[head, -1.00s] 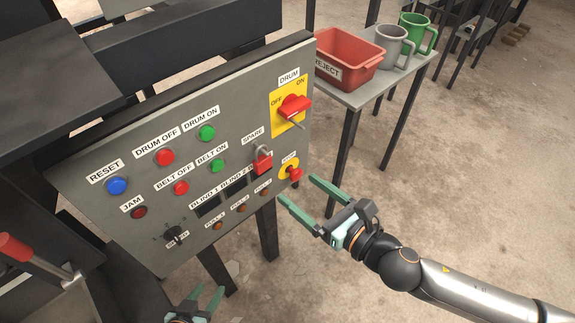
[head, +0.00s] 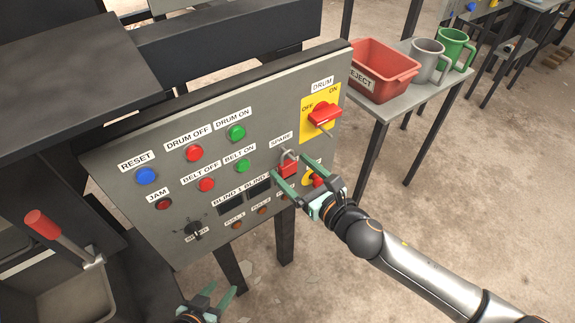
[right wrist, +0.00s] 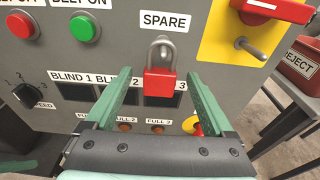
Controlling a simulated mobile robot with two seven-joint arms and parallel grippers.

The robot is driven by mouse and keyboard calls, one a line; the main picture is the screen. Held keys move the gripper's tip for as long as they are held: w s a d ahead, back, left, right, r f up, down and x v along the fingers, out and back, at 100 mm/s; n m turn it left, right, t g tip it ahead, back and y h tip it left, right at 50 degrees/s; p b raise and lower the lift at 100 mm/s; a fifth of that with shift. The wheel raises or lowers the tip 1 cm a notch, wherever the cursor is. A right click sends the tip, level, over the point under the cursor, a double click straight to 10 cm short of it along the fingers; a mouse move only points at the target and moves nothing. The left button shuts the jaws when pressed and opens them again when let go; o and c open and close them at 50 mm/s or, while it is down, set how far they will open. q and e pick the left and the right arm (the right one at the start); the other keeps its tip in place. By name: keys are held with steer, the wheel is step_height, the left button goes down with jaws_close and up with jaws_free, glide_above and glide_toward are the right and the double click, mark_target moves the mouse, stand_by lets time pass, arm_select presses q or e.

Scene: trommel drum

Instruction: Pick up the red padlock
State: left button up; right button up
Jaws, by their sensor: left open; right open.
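The red padlock (head: 288,168) hangs by its grey shackle on the grey control panel (head: 262,112), under the SPARE label. In the right wrist view the padlock (right wrist: 160,82) hangs upright between and just beyond my open fingers. My right gripper (head: 290,167) is open at the panel, its fingers on either side of the padlock; I cannot tell whether they touch it. The right gripper (right wrist: 160,85) shows empty in the wrist view. My left gripper (head: 215,298) is open and empty at the bottom of the head view, below the panel.
The red drum switch (head: 323,114) with its metal lever (right wrist: 252,48) is right of the padlock. A red knob on yellow (head: 309,180) sits below it, partly hidden by my gripper. Buttons lie to the left. A red REJECT bin (head: 384,72) and mugs stand on a side table.

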steer(key=shift+w+a, duration=0.3)
steer(key=shift+w, duration=0.1)
jaws_close()
stand_by(0.4)
